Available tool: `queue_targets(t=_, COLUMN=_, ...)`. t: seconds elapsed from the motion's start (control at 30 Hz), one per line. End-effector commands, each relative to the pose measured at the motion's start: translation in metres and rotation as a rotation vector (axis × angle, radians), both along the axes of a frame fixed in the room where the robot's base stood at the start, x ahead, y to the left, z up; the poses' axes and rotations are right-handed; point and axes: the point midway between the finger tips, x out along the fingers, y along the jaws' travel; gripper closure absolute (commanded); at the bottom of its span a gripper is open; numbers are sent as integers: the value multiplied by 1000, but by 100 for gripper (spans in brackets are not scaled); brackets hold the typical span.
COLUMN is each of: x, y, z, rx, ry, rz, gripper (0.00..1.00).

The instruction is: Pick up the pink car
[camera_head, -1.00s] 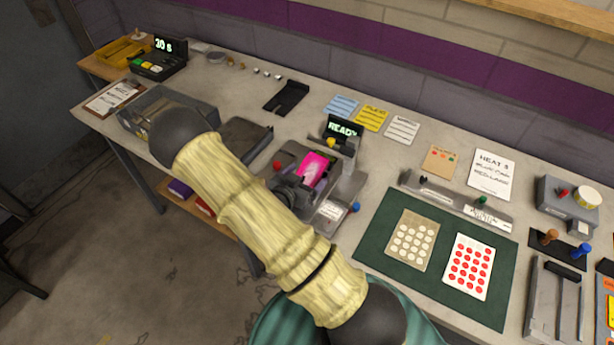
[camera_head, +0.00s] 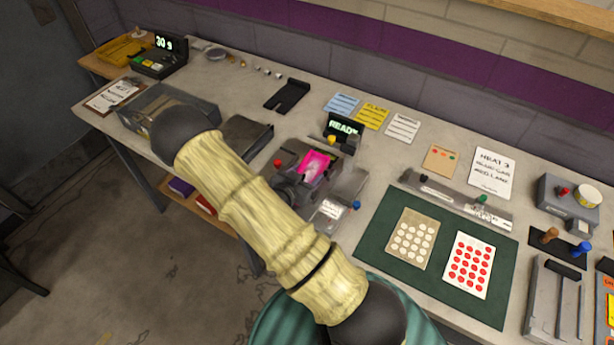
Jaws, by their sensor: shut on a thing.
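The pink car (camera_head: 317,163) is in the grey device with the small "READY" screen, near the middle of the bench. Its top shows bright pink. My gripper (camera_head: 303,186) is at the near side of the car, shut on it. My arm's pale, bamboo-like links cover part of the device, and the fingertips are small and partly hidden. I cannot tell whether the car is clear of the device.
The "READY" screen (camera_head: 343,126) stands just behind the car. A dark green mat (camera_head: 376,243) with two dotted cards lies to the right. An open grey box (camera_head: 203,98) and a dark flat case (camera_head: 262,134) are to the left. A black slotted piece (camera_head: 287,95) lies behind.

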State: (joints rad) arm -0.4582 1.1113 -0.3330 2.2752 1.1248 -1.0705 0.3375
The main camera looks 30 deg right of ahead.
Motion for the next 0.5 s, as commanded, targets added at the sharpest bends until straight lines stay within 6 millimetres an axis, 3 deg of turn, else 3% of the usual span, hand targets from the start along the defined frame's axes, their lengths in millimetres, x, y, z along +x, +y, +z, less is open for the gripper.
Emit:
queue_targets(t=0.27, x=0, y=0, z=8, rx=1, ry=-3, rz=-1, gripper=66)
queue_targets(t=0.5, x=1, y=0, z=31, rx=1, ry=-4, rz=0, gripper=66)
